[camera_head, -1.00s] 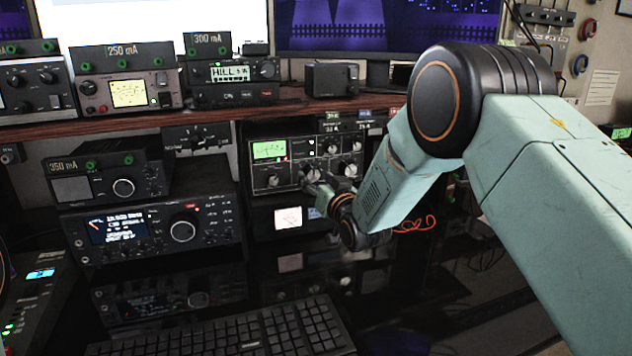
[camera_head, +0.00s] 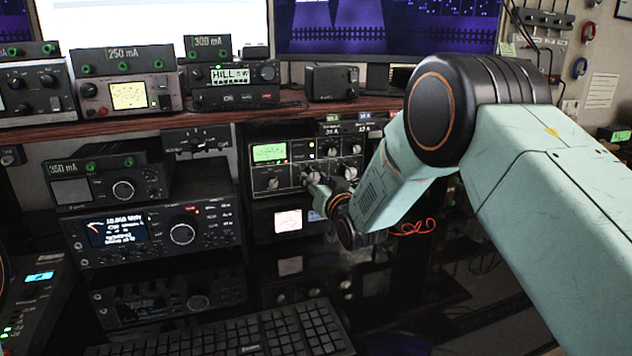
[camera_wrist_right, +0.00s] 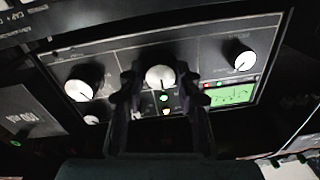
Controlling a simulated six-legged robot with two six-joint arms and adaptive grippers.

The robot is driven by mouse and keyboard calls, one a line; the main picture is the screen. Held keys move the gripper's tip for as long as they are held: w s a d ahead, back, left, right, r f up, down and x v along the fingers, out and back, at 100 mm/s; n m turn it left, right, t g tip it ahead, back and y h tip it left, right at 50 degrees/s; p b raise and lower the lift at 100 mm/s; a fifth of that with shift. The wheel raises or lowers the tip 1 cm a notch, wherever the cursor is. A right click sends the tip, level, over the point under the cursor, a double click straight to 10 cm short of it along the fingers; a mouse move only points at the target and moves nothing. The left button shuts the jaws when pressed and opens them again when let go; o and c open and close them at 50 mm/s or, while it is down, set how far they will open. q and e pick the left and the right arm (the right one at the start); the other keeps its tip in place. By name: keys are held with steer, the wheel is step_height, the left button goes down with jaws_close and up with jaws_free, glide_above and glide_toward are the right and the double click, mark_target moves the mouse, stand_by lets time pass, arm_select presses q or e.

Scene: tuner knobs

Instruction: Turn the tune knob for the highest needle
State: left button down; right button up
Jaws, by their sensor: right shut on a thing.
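The tuner (camera_head: 262,170) is a dark box with a lit green meter (camera_head: 269,152) and several pale knobs, under the wooden shelf. My right gripper (camera_head: 319,187) reaches its front from the right. In the right wrist view, my right gripper (camera_wrist_right: 160,90) has its two dark fingers on either side of a pale round knob (camera_wrist_right: 160,77), shut on it. Other knobs sit to its left (camera_wrist_right: 79,89) and right (camera_wrist_right: 242,56), and the green meter (camera_wrist_right: 230,96) is at the right. The needle and the knob labels are too small to read. My left gripper is not in view.
A lower panel with a pale meter (camera_head: 288,221) sits below the tuner. A radio (camera_head: 150,240) stands to its left, a keyboard (camera_head: 235,335) in front. The shelf (camera_head: 150,124) holds several devices. An orange cable (camera_head: 412,228) lies beside my right arm.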

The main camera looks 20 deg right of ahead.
steer(key=shift+c, duration=1.2)
steer(key=shift+m+p, duration=0.65)
steer(key=shift+m, duration=1.35)
steer(key=o, duration=1.2)
steer(key=shift+c, duration=0.2)
steer(key=s, duration=1.2)
steer(key=shift+d, duration=0.45)
steer(key=shift+f, duration=0.1)
